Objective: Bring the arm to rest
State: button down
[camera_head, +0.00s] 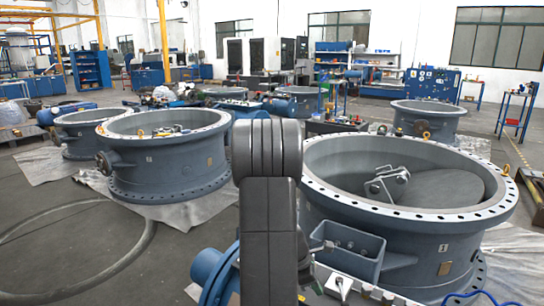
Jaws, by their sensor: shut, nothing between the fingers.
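My arm's dark grey links stand upright in the middle of the head view and are folded close to the camera. My gripper does not show; it is out of frame or hidden behind the arm links. A large grey butterfly valve (345,222) stands close on the right, just beside the arm in the picture. Its disc (445,189) and a bracket on the disc show inside the ring. The arm covers part of the scene behind it, and I cannot tell how far it is from the valve.
Another large valve (165,163) stands to the left, with a smaller one (80,145) behind it. A further valve (428,117) stands at the back right. A blue actuator (212,270) is low beside the arm. A hose (60,265) lies on otherwise open floor at front left.

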jog(key=x, duration=0.3)
jog(key=shift+s+d, duration=0.1)
jog(key=shift+d, duration=0.2)
jog(key=d, duration=0.3)
jog(key=shift+d+r, duration=0.3)
jog(key=shift+r, duration=0.05)
jog(key=shift+a+m, duration=0.3)
